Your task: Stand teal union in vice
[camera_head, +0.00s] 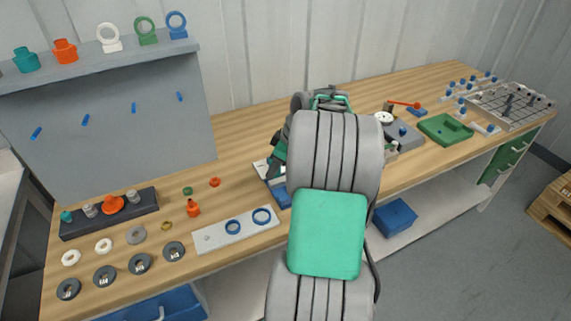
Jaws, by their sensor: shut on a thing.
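My gripper (272,163) shows only in part, as a dark shape left of my arm. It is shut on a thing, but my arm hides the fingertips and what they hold. Below it, a blue and grey fixture (280,194) on the bench is partly covered by my arm; it may be the vice. A small teal piece (66,216) stands in the dark block at the left of the bench. A larger teal fitting (26,60) stands on the grey shelf. I cannot tell whether either one is the teal union.
Orange, white, green and blue parts stand along the shelf (100,67). Rings and small fittings lie on the front left of the wooden bench (235,175). A pale plate (212,237) holds blue rings. A green tray (445,129) and a grey rack (508,105) are at the right.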

